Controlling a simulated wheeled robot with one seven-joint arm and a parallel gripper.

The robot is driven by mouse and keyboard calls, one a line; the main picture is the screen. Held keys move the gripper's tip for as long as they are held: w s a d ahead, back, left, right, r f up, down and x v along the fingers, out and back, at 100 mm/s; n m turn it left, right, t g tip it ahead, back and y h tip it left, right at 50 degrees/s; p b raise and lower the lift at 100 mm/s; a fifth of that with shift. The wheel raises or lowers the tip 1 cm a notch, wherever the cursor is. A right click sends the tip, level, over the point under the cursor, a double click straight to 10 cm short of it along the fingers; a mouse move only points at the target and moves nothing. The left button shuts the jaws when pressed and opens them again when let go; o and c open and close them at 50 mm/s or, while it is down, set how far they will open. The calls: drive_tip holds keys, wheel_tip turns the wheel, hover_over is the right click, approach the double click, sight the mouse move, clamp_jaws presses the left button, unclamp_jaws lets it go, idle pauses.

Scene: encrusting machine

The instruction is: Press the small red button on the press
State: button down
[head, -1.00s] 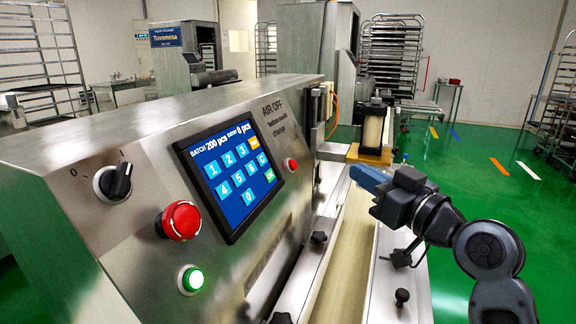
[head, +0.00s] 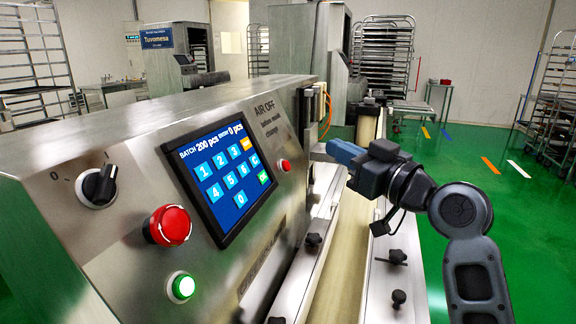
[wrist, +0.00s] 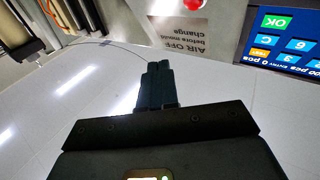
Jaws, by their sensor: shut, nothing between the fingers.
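The small red button (head: 285,165) sits on the press's steel front panel, just right of the touchscreen (head: 230,172). In the wrist view the small red button (wrist: 194,4) shows at the top edge, partly cut off, above the "AIR OFF" lettering. My gripper (head: 331,148) is shut and empty, with its blue fingers pointing left toward the press. It is to the right of the button and a little higher in the head view, apart from it. In the wrist view the closed fingertips (wrist: 157,66) are below and left of the button.
A big red mushroom button (head: 168,226), a lit green button (head: 182,287) and a black rotary switch (head: 99,185) are on the same panel. A conveyor belt (head: 345,250) with black knobs runs beside the press, under my arm. Green floor lies open at right.

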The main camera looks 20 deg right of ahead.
sight(287, 166)
drive_tip(key=w+a+f, duration=0.3)
drive_tip(key=a, duration=0.1)
drive_tip(key=shift+w+a+b, duration=0.25)
drive_tip(key=shift+a+b, duration=0.15)
drive_tip(key=shift+b, duration=0.05)
drive_tip(key=shift+a, duration=0.1)
idle(1.8)
drive_tip(key=shift+w+a+f, duration=0.15)
drive_tip(key=shift+w+a, duration=0.05)
drive_tip(key=shift+w, duration=0.05)
drive_tip(key=shift+w+a+f+b, duration=0.2)
drive_tip(key=shift+a+b, duration=0.1)
drive_tip(key=shift+b, duration=0.1)
idle(0.7)
idle(0.3)
drive_tip(key=shift+s+d+r, duration=0.35)
drive_tip(key=shift+s+d, duration=0.1)
drive_tip(key=shift+d, duration=0.15)
